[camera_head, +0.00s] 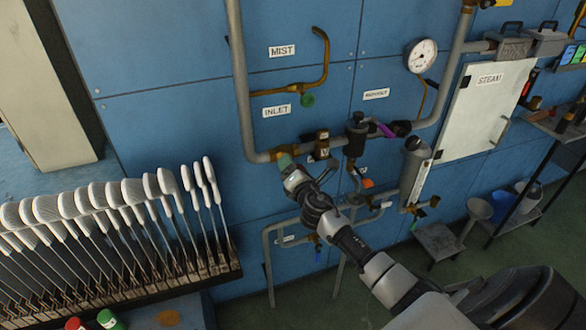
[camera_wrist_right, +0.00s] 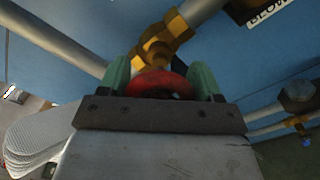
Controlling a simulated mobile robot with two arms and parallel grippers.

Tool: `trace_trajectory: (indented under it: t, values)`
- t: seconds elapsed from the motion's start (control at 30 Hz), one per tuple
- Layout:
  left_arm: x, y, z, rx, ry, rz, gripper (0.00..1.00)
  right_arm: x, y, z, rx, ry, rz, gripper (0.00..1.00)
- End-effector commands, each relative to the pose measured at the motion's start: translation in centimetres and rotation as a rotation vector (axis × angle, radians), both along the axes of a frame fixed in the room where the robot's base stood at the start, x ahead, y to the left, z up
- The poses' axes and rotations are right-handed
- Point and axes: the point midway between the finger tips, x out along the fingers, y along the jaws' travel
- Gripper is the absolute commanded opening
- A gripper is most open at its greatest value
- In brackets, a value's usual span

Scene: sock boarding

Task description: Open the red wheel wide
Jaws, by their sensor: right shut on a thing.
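The red wheel (camera_wrist_right: 160,82) shows in the right wrist view, on a brass valve (camera_wrist_right: 160,42) joined to grey pipe. My right gripper (camera_wrist_right: 162,75) has its green fingers on either side of the wheel and is shut on it. In the head view my right gripper (camera_head: 285,161) reaches the pipe corner below the INLET label, and it hides the wheel there. How far the valve is open cannot be told. My left gripper is not in view.
A rack of white sock boards (camera_head: 130,205) stands at the left. Grey pipes (camera_head: 243,90), a gauge (camera_head: 421,56) and a white STEAM cabinet (camera_head: 485,110) are on the blue wall. A green wheel (camera_head: 307,100) sits above my gripper. A dark shelf stands at the right.

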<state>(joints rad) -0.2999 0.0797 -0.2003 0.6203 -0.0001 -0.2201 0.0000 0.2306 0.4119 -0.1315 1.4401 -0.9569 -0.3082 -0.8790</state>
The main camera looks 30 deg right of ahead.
Motion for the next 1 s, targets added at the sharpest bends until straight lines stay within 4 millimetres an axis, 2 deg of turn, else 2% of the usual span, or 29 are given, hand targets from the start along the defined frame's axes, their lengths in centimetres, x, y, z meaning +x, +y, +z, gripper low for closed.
trace_trajectory:
  t: [0.07, 0.1, 0.23, 0.47, 0.6, 0.77, 1.0]
  values:
    - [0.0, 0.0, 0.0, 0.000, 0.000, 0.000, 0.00, 0.0, 0.0, -0.1, -0.007, 0.002, -0.001, 0.41]
    - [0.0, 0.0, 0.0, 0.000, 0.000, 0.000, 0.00, 0.0, 0.0, -0.1, -0.007, 0.002, -0.001, 0.70]
    - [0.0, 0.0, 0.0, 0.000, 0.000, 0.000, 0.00, 0.0, 0.0, 0.0, -0.005, 0.002, -0.001, 0.90]
    - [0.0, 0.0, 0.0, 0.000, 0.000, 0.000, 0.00, 0.0, 0.0, 0.0, -0.003, 0.001, 0.000, 0.90]
    - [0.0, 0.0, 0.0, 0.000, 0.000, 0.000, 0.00, -0.7, 0.1, -0.1, -0.003, 0.001, -0.001, 0.90]
    - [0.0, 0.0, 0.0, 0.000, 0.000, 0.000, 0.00, -3.1, 0.7, -0.2, -0.004, 0.003, 0.001, 0.90]
    - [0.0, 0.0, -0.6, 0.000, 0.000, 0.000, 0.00, -7.8, 1.8, -0.3, -0.003, 0.003, 0.001, 0.90]
